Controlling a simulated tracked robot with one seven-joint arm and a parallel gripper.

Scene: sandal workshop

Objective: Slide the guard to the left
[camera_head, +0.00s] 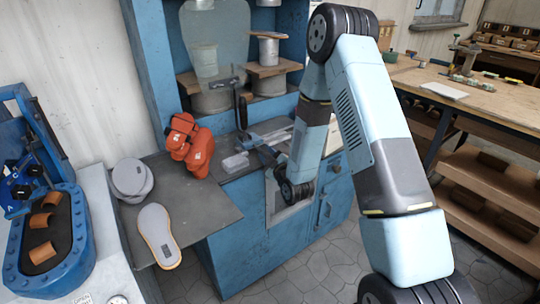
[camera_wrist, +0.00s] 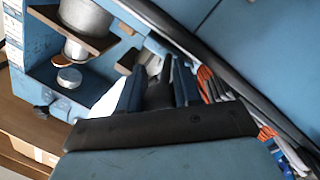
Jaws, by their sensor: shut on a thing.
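A clear, greyish guard panel (camera_head: 216,45) stands upright at the front of the blue machine (camera_head: 147,70). A dark upright handle (camera_head: 241,112) shows near its lower right side. My gripper (camera_wrist: 158,72) is shut on a dark, narrow piece between its fingers in the wrist view. This piece looks like the guard's handle, but the fingers hide most of it. In the head view my arm reaches down in front of the machine, and the grip itself is hard to make out. The guard panel is not clear in the wrist view.
A blue tray machine (camera_head: 45,245) is at far left. A workbench (camera_head: 480,95) stands right.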

